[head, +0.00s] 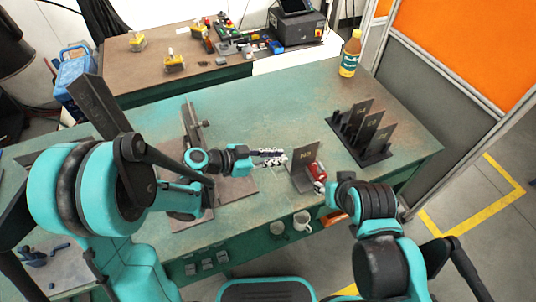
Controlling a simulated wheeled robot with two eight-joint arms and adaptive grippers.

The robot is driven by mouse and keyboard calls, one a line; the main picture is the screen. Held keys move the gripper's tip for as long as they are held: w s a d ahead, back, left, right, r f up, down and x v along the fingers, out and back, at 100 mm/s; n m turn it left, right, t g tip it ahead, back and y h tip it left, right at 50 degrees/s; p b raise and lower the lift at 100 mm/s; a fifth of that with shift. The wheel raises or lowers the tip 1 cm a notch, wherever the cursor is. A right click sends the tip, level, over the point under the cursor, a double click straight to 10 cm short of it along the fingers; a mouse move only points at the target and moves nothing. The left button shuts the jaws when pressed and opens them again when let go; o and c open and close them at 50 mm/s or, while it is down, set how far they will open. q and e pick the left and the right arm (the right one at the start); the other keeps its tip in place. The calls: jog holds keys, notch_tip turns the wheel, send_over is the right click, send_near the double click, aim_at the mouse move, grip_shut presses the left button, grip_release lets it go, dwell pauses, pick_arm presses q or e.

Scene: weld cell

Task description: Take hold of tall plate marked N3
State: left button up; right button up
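The tall dark plate marked N3 (304,154) stands upright, slightly tilted in the picture, near the front edge of the green table. Its pale label faces me. My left gripper (273,157) is just left of the plate, with its fingers pointing right towards it. The two fingers look apart with nothing between them. The fingertips are close to the plate's left edge but not around it; I cannot tell whether they touch.
A red and silver object (318,174) sits right beside the plate. A dark rack (375,156) with several upright marked plates stands to the right. A bottle (351,53) stands at the back. Two mugs (302,221) are below the front edge. The table's back middle is clear.

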aim_at(304, 159)
pick_arm(q)
jog(key=b+x, duration=0.3)
jog(key=x, duration=0.8)
